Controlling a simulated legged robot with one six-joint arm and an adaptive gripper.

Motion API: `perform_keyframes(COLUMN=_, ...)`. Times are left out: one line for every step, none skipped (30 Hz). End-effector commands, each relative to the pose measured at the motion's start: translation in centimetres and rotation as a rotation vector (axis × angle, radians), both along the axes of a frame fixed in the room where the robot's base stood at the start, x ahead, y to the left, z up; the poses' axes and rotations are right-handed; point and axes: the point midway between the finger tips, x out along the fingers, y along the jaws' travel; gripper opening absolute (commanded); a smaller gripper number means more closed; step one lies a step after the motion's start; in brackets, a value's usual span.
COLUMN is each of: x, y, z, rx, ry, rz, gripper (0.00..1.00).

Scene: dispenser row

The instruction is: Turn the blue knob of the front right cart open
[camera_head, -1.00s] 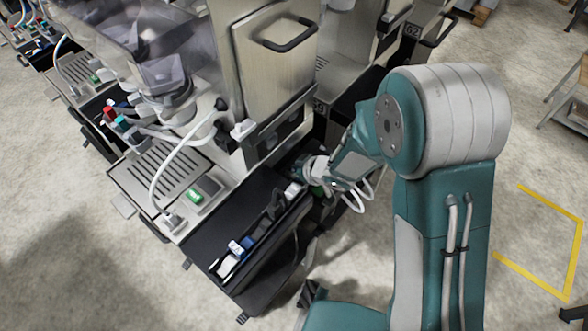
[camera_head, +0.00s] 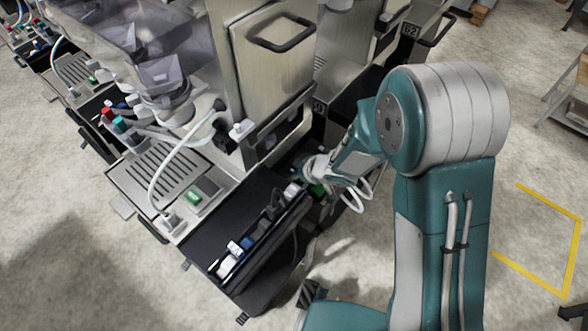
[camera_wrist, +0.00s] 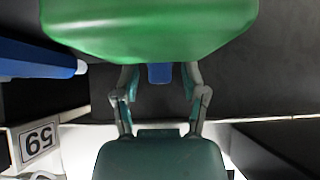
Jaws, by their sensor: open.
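In the wrist view a small blue knob (camera_wrist: 160,73) shows between the two fingers of my gripper (camera_wrist: 160,85). The fingers are spread, one on each side of it, with dark gaps between. Whether either finger touches it cannot be told. A large bright green rounded piece (camera_wrist: 150,25) fills the top and hides what lies behind it. In the head view my gripper (camera_head: 303,170) is at the far right end of the cart's black front tray (camera_head: 205,255), mostly hidden by my wrist. The blue knob cannot be made out there.
A blue bar with a pale end (camera_wrist: 38,60) lies left in the wrist view, above an upside-down "59" label (camera_wrist: 39,143). A steel panel with a black handle (camera_head: 275,75) rises behind the tray. White and blue fittings (camera_head: 230,262) sit along the tray.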

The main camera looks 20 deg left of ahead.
Motion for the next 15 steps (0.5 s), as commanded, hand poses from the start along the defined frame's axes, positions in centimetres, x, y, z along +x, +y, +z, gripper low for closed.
perform_keyframes(x=0.0, y=-0.1, z=0.2, rx=0.001, ry=-0.001, rz=-0.001, gripper=0.56)
perform_keyframes(x=0.0, y=-0.2, z=0.3, rx=0.001, ry=-0.001, rz=-0.001, gripper=0.56)
perform_keyframes(x=-0.1, y=-0.5, z=0.6, rx=0.002, ry=-0.002, rz=0.0, gripper=0.56)
perform_keyframes(x=-0.1, y=-0.7, z=0.8, rx=0.002, ry=-0.002, rz=-0.001, gripper=0.56)
perform_keyframes(x=-0.2, y=-1.0, z=1.1, rx=0.002, ry=-0.002, rz=-0.001, gripper=0.56)
perform_keyframes(x=-0.3, y=-1.5, z=1.6, rx=0.001, ry=-0.003, rz=-0.001, gripper=0.56)
perform_keyframes(x=-0.4, y=-1.8, z=2.0, rx=0.002, ry=-0.003, rz=-0.002, gripper=0.56)
perform_keyframes(x=-0.5, y=-2.2, z=2.4, rx=0.002, ry=-0.004, rz=-0.003, gripper=0.56)
perform_keyframes(x=-0.6, y=-2.8, z=3.0, rx=0.002, ry=-0.004, rz=-0.003, gripper=0.56)
perform_keyframes(x=-0.7, y=-3.2, z=3.4, rx=0.002, ry=-0.004, rz=-0.002, gripper=0.56)
perform_keyframes(x=-0.8, y=-3.6, z=3.8, rx=0.002, ry=-0.003, rz=-0.004, gripper=0.56)
perform_keyframes(x=-1.0, y=-4.1, z=4.3, rx=0.001, ry=-0.003, rz=-0.001, gripper=0.56)
perform_keyframes(x=-1.1, y=-4.5, z=4.7, rx=0.001, ry=-0.003, rz=-0.003, gripper=0.56)
perform_keyframes(x=-1.1, y=-4.9, z=5.1, rx=0.001, ry=-0.003, rz=-0.003, gripper=0.56)
perform_keyframes(x=-1.3, y=-5.3, z=5.6, rx=0.001, ry=-0.003, rz=-0.003, gripper=0.56)
